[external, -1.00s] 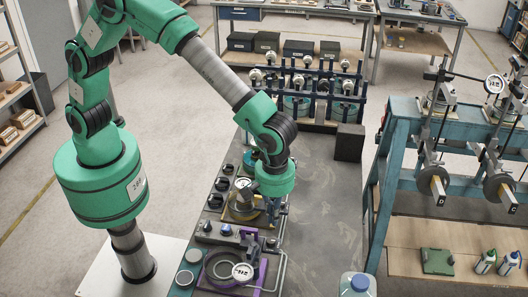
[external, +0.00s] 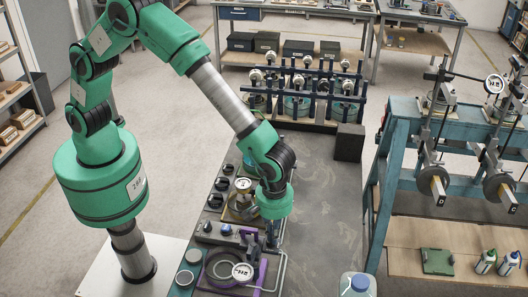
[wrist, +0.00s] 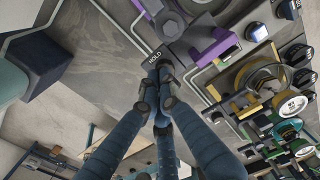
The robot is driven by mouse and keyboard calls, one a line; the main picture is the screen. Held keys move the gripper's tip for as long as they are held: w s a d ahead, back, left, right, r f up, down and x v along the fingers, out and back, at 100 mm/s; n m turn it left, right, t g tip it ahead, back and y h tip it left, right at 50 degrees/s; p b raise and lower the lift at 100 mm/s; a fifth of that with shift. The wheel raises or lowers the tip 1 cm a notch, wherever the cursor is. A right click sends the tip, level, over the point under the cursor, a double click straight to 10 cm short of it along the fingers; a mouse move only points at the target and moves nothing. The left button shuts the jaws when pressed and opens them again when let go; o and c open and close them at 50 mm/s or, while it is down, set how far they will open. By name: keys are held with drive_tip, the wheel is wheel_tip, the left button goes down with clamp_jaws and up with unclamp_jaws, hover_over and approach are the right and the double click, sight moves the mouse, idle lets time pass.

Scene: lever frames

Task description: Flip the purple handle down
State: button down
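The purple handle (wrist: 213,47) shows in the wrist view right of and above my fingertips, as a purple bracket-like piece. In the external view a purple part (external: 262,272) stands beside the round gauge at the front of the bench, partly hidden by pipework. My gripper (wrist: 160,82) points down at the bench with its blue fingers drawn together, and nothing shows between them. The tips are beside the purple piece, apart from it in the picture; their height above the bench is unclear. In the external view my gripper (external: 272,236) is partly hidden under my wrist.
A white-faced gauge (external: 243,271), grey pipes and dark knobs crowd the bench's left side. A brass-coloured valve assembly (external: 240,207) stands close behind my gripper.

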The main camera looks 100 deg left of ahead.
sight(272, 246)
wheel_tip(272, 246, down, 5)
drive_tip(key=shift+f+b, duration=0.15)
drive_tip(key=shift+b, duration=0.9)
drive_tip(key=shift+s, duration=0.1)
wheel_tip(272, 246, up, 14)
drive_tip(key=p, duration=0.1)
drive_tip(key=shift+p, duration=0.3)
drive_tip(key=shift+r, duration=0.2)
